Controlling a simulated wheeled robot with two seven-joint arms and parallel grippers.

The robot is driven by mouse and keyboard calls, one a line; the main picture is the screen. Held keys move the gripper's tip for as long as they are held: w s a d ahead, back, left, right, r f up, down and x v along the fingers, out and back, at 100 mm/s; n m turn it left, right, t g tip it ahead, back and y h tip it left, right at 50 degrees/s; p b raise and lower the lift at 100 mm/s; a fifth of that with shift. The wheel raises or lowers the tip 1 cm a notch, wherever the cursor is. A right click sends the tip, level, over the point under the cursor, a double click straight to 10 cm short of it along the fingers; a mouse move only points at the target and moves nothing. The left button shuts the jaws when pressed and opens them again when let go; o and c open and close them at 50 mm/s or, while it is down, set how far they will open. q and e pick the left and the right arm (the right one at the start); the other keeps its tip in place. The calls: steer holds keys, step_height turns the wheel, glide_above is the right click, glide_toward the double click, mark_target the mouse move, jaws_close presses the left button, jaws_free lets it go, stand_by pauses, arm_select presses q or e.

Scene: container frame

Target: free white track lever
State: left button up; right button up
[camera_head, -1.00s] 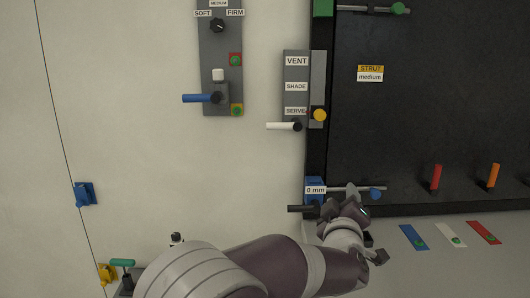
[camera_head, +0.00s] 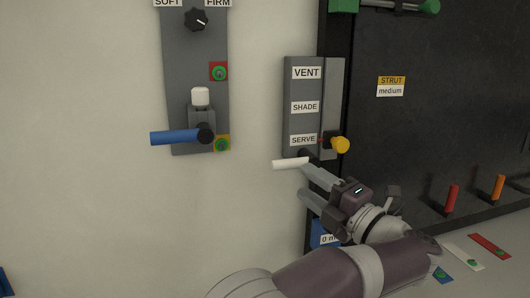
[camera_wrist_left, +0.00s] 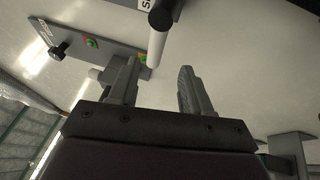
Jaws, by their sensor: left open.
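The white lever (camera_head: 290,163) sticks out to the left from its black hub at the foot of the grey VENT/SHADE/SERVE plate (camera_head: 294,125). My left gripper (camera_head: 303,181) is open and empty, with its fingers pointing up and left just below and right of the lever. In the left wrist view the white lever (camera_wrist_left: 157,48) hangs from its black hub, and its free end shows near the gap between the open fingers (camera_wrist_left: 158,70). I cannot tell whether they touch; the lever is not gripped. My right gripper is not in view.
A yellow knob (camera_head: 340,145) sits right of the SERVE label. A blue lever (camera_head: 176,137) is on the panel to the left. The blue 0 mm block (camera_head: 323,236) is partly hidden below my gripper. Red (camera_head: 452,197) and orange pegs (camera_head: 497,187) stand at right.

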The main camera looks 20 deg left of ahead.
mark_target(291, 167)
arm_select(q)
steer(key=p+x, duration=0.1)
steer(key=x, duration=0.2)
steer(key=p+x, duration=0.2)
steer(key=x, duration=0.1)
steer(key=r+p+x, duration=0.1)
steer(key=x, duration=0.2)
steer(key=shift+d+p, duration=0.2)
steer(key=shift+p, duration=0.15)
steer(key=shift+a, duration=0.1)
jaws_close()
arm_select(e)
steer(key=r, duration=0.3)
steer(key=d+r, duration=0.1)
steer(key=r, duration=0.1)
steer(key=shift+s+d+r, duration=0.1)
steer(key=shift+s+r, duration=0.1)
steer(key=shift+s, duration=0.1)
